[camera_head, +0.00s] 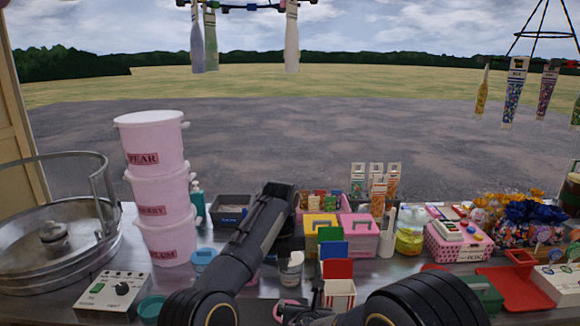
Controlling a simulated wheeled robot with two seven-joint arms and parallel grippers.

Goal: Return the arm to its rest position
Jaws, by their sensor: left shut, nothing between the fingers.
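My left arm (245,245) comes in from the lower left and reaches up and right over the counter. Its far end bends down near the middle. My left gripper (291,246) hangs there, dark against the counter, shut with nothing held. It is just above or behind a small pale cup (291,268); I cannot tell whether they touch. My right arm (425,302) fills the lower right edge as a dark, thick link.
Stacked pink tubs (165,190) stand left of my arm, beside a round metal machine (55,240) and a control box (112,293). Yellow and pink boxes (358,235) and a red-and-white striped box (339,293) stand close right. A red tray (515,285) lies far right. Bottles hang above.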

